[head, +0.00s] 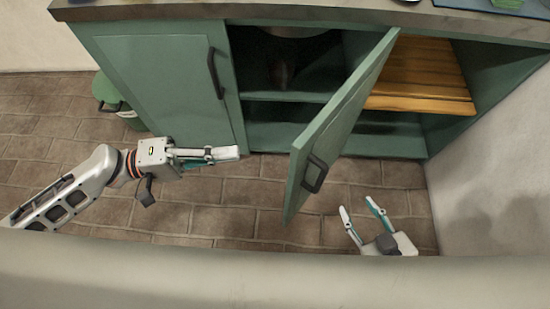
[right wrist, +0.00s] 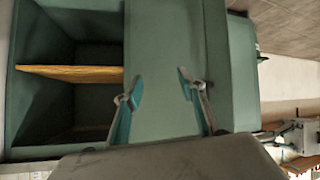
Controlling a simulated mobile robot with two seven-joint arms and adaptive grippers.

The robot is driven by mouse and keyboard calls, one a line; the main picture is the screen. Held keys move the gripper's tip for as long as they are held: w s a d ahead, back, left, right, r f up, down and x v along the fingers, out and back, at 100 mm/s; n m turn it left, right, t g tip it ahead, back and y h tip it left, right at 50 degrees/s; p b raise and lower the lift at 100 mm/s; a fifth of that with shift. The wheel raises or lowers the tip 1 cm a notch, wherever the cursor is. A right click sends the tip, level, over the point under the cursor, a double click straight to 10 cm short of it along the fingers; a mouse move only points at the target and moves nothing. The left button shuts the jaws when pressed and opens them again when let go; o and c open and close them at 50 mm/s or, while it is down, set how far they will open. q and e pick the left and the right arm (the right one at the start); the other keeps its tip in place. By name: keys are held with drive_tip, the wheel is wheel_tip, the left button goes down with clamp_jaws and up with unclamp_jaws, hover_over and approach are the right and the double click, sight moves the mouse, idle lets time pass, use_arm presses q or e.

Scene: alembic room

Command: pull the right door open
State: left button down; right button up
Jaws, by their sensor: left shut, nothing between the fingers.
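The right door (head: 340,118) of the green cabinet stands swung out, well away from the cabinet front. Its black handle (head: 314,174) is near its free edge. My right gripper (head: 360,211) is open and empty, to the right of the door and apart from the handle. In the right wrist view its fingers (right wrist: 158,88) are spread before a green panel (right wrist: 165,50); whether they touch it I cannot tell. My left gripper (head: 238,153) is shut and empty, in front of the left door's lower edge. The left door (head: 150,75) looks shut, with a black handle (head: 216,74).
The cabinet's shelves show, with wooden boards (head: 420,75) on the right and a dark object (head: 281,72) inside on the left. A green bin (head: 110,92) stands left of the cabinet. A pale wall (head: 495,170) bounds the right side. Brick floor (head: 235,205) lies clear between the grippers.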

use_arm(q)
drive_tip(key=s+d+p, duration=0.1)
drive_tip(key=d, duration=0.9)
drive_tip(key=shift+p, duration=0.35)
use_arm(e)
drive_tip(key=shift+s+d+f, duration=0.3)
drive_tip(key=shift+s+f, duration=0.15)
drive_tip(key=shift+s, duration=0.15)
use_arm(q)
drive_tip(key=shift+s, duration=0.2)
